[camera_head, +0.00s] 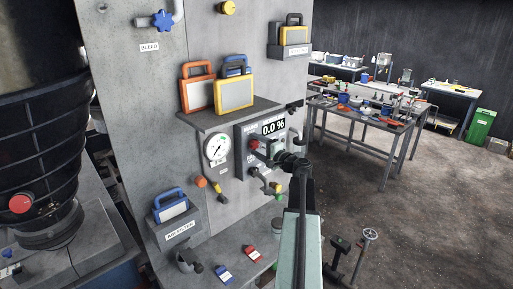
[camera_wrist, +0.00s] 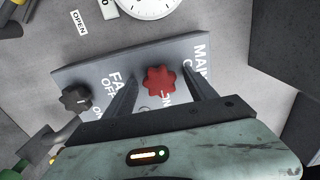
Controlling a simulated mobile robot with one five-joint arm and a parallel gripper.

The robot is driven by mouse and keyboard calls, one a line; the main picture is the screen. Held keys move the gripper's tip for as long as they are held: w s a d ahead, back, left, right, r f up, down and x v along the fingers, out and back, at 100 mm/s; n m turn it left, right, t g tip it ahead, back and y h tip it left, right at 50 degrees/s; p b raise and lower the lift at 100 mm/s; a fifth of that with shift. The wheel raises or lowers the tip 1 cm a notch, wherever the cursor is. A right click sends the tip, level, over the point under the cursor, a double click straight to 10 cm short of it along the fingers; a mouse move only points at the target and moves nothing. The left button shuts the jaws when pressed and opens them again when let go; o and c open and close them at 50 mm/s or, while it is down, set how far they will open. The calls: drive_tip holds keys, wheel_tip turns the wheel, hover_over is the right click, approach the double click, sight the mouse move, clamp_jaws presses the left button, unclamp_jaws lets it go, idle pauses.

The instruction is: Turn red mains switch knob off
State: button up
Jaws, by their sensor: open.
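The red mains knob (camera_wrist: 160,81) is a lobed knob on a grey panel (camera_wrist: 90,68) with white "MAIN", "ON" and "OFF" lettering, partly hidden. My gripper (camera_wrist: 160,74) is open, with one dark finger on each side of the red knob. I cannot tell whether the fingers touch it. In the head view the red knob (camera_head: 254,144) shows just left of my gripper (camera_head: 268,150), which reaches to the panel under the "0.0 %" display.
A black fan knob (camera_wrist: 75,98) sits left of my fingers on the same panel. A round gauge (camera_head: 217,148) and a shelf (camera_head: 215,118) with coloured cases are close by. Below are valve handles (camera_head: 213,188). A tool table (camera_head: 375,116) stands behind right.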

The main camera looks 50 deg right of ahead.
drive_tip(key=c, duration=1.3)
drive_tip(key=shift+a, duration=0.15)
drive_tip(key=shift+n, duration=0.3)
drive_tip(key=n, duration=0.2)
drive_tip(key=shift+d+r+n, duration=0.1)
drive_tip(key=shift+d+n, duration=0.1)
drive_tip(key=shift+n, duration=0.1)
drive_tip(key=n, duration=0.5)
drive_tip(key=shift+n, duration=0.3)
drive_tip(key=n, duration=0.9)
